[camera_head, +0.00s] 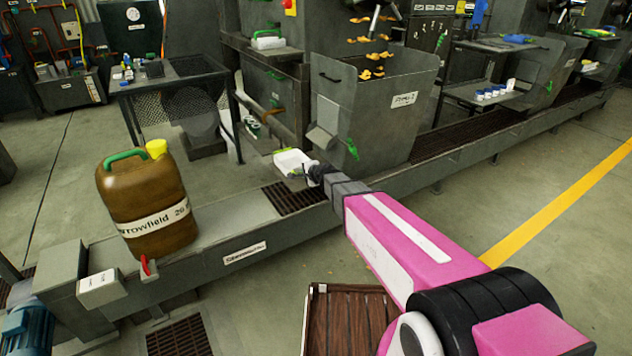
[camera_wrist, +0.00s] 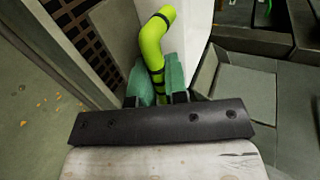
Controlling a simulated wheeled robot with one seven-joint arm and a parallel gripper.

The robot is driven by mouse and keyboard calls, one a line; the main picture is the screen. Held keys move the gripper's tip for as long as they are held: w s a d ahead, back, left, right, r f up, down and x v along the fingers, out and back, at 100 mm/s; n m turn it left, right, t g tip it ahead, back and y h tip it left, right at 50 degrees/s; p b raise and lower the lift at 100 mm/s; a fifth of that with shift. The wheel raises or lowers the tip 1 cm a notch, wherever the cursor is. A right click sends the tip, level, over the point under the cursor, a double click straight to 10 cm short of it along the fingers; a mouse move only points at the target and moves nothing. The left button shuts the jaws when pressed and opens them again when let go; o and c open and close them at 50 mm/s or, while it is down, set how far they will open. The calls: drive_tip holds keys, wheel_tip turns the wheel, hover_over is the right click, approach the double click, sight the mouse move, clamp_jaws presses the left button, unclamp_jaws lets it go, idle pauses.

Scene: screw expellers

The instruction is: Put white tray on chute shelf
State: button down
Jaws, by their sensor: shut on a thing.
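The white tray (camera_head: 293,161) is at the end of my arm in the head view, beside the grey hopper bin. My gripper (camera_head: 312,172) is at its right side. In the wrist view, my gripper's teal fingers (camera_wrist: 160,85) are shut around a lime-green bent handle (camera_wrist: 158,48). A white surface (camera_wrist: 190,35) behind the handle looks like the tray. A small grey plate (camera_head: 297,183) shows just under the tray; I cannot tell whether they touch or whether this plate is the chute shelf.
A brown jug (camera_head: 148,205) stands on the low grey channel at left. A dark grate (camera_head: 292,199) lies below the tray. A brown slatted crate (camera_head: 345,322) is on the floor.

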drive_tip(key=w+d+f, duration=0.5)
drive_tip(key=w+f, duration=0.1)
drive_tip(key=f, duration=0.3)
drive_tip(key=shift+d, duration=0.4)
drive_tip(key=c, duration=1.1)
unclamp_jaws()
drive_tip(key=shift+w, duration=0.1)
drive_tip(key=shift+c, duration=0.2)
